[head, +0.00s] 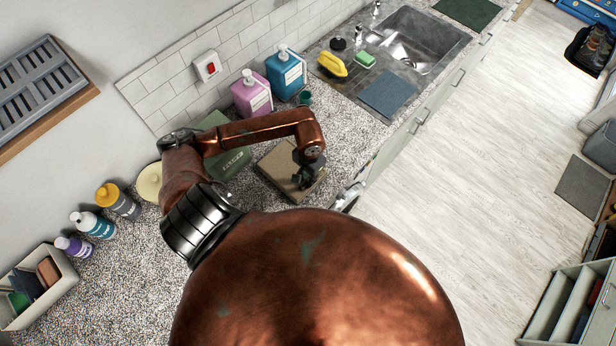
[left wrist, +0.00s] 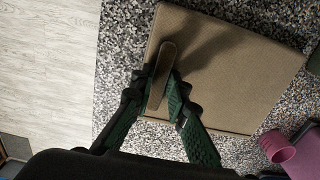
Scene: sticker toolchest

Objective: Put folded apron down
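The folded apron (head: 274,168) is a flat tan square slab on or just above the speckled counter, near its front edge; I cannot tell whether it bears fully on the counter. In the left wrist view the apron (left wrist: 235,70) fills the upper middle, with a narrow raised brown tab (left wrist: 161,76) near its left side. My left gripper (head: 308,181) is over the apron's right part in the head view. In the left wrist view its fingertips (left wrist: 162,80) close on both sides of the tab. My right gripper is not in view.
A green box (head: 229,165) stands behind the apron, with pink (head: 250,95) and blue (head: 285,75) bottles farther along the wall. A sink (head: 415,42) and blue cloth (head: 386,94) lie beyond. Several bottles and a bin (head: 50,292) stand at left. Speckled counter around the apron is partly bare.

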